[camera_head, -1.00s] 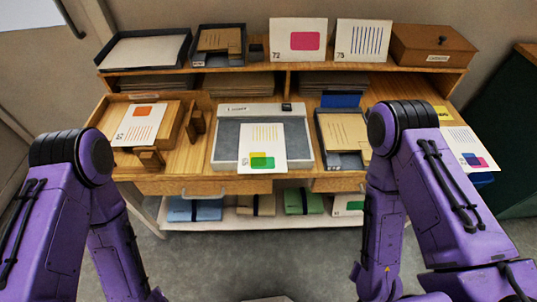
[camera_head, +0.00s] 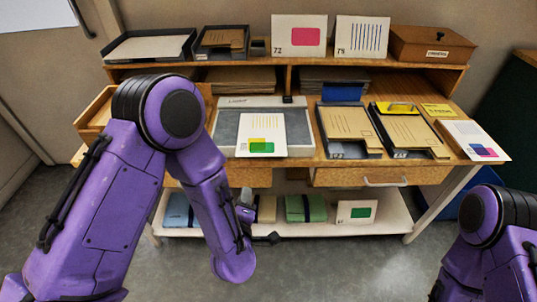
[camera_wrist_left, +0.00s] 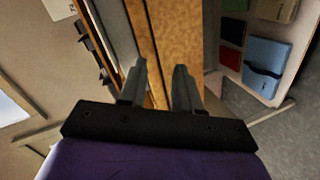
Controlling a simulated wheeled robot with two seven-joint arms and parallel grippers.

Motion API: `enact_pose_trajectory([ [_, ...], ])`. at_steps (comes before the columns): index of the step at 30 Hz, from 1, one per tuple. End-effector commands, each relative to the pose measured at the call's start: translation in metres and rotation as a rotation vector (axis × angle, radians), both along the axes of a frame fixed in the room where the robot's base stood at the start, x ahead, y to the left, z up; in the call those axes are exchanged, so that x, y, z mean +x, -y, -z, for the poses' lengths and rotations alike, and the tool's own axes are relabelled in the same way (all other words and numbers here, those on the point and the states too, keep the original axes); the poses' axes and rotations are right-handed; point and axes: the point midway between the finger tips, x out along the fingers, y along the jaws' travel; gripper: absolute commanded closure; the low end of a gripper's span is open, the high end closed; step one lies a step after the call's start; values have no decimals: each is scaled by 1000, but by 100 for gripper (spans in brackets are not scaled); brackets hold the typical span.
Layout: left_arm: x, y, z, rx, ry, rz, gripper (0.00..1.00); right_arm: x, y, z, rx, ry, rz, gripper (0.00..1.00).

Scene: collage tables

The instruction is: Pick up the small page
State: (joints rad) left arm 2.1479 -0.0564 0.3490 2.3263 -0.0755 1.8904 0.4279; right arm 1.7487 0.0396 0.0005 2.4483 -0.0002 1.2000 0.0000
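Several pages are in the head view, and I cannot tell for sure which is the small page. A page with a green block (camera_head: 357,213) sits on the low shelf. A page with yellow and green blocks (camera_head: 262,134) lies on the grey tray. A page with blue and pink blocks (camera_head: 474,140) lies at the table's right end. My left gripper (camera_head: 262,225) is low in front of the table, partly hidden by my arm. In the left wrist view (camera_wrist_left: 160,70) its fingers are apart and empty, with the wooden table edge beyond them. My right gripper is out of view.
Pages with a pink block (camera_head: 299,35) and blue stripes (camera_head: 362,36) stand on the top shelf beside a wooden box (camera_head: 431,46). Brown folders (camera_head: 346,124) fill the table's right part. The low shelf (camera_head: 385,225) also holds a green bundle (camera_head: 306,207).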

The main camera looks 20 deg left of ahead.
Motion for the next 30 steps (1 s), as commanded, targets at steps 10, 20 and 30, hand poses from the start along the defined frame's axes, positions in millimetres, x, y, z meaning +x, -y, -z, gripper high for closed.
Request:
enact_pose_trajectory([
  [10, 61, 26, -56, -307, 371, -88, 67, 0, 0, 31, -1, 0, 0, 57],
  [20, 109, 13, -56, -301, 366, -87, 67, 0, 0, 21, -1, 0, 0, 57],
  [30, 131, 7, -53, -299, 364, -84, 67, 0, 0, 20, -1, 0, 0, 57],
])
